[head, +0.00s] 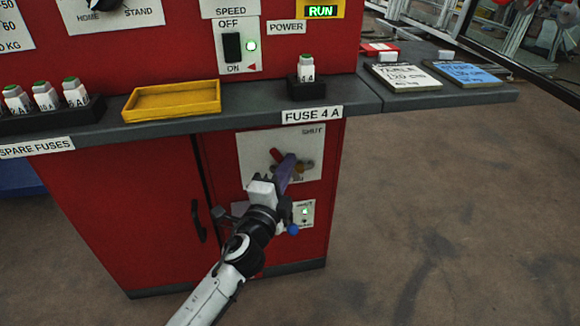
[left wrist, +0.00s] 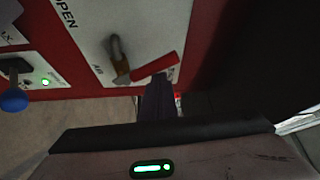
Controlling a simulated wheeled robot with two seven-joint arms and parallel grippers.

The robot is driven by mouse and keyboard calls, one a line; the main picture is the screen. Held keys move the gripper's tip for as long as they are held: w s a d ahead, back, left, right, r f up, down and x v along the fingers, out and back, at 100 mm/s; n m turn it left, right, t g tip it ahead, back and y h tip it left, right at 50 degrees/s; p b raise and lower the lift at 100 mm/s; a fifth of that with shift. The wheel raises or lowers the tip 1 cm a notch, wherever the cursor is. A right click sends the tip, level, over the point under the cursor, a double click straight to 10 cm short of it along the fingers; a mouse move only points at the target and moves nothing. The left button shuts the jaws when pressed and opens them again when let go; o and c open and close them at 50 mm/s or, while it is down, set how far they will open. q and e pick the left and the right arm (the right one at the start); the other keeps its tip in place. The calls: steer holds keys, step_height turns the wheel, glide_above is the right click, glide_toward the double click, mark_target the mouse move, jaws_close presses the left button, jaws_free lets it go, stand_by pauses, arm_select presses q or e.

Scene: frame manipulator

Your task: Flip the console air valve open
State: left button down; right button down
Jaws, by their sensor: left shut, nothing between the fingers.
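The air valve has a red handle (head: 277,155) and a brass body (head: 308,167) on a white plate (head: 255,150) low on the red console. In the left wrist view, the red handle (left wrist: 157,68) lies crosswise to the brass body (left wrist: 119,57). "SHUT" shows at the plate's upper right in the head view, and "OPEN" in the left wrist view. My left gripper (head: 289,160) is shut and empty, its purple fingers in front of the valve, right beside the handle. In the left wrist view, its fingertips (left wrist: 157,80) are close to the handle; I cannot tell whether they touch. My right gripper is not in view.
The grey shelf (head: 250,104) juts out above the valve, with a 4 A fuse (head: 306,68), a yellow tray (head: 172,100) and spare fuses (head: 45,95). A small panel with a green light (head: 305,211) and a blue knob (left wrist: 14,100) sit below the valve. The floor at right is clear.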

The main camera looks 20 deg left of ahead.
arm_select(q)
steer(key=shift+s+a+f+b, duration=0.4)
steer(key=shift+a+f, duration=0.2)
steer(key=shift+f, duration=0.1)
steer(key=shift+s+a+f+b, duration=0.25)
steer(key=shift+a+f+b, duration=0.15)
steer(key=shift+a+f, duration=0.25)
steer(key=shift+s+a+f+b, duration=0.4)
steer(key=shift+a+f, duration=0.15)
steer(key=shift+f, duration=0.2)
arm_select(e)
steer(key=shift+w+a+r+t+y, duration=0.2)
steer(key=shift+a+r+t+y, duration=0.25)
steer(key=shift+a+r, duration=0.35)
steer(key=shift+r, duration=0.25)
